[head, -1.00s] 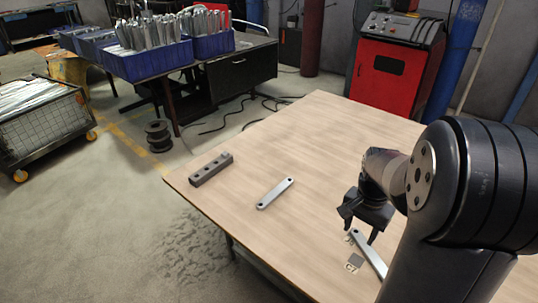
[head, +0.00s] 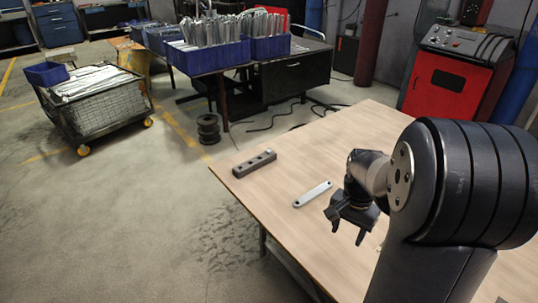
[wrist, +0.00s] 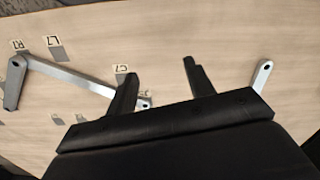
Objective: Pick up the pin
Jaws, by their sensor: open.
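I cannot clearly make out a pin in either view. My gripper (head: 348,230) is open and empty above the wooden table; its two spread fingers also show in the wrist view (wrist: 160,72). A dark block (head: 254,164) with a row of holes or studs lies near the table's far left corner. A loose silver bar (head: 313,194) with a hole at each end lies between that block and my gripper. In the wrist view a long silver bar (wrist: 75,75) meets a darker grey link (wrist: 14,82) at the left; its other end is near my left finger.
Small labels and grey patches (wrist: 57,53) lie on the table (head: 290,165). A red machine (head: 455,75) stands behind it. A wire cart (head: 95,105), a black spool (head: 208,128) and a desk with blue bins (head: 210,58) stand on the floor at left.

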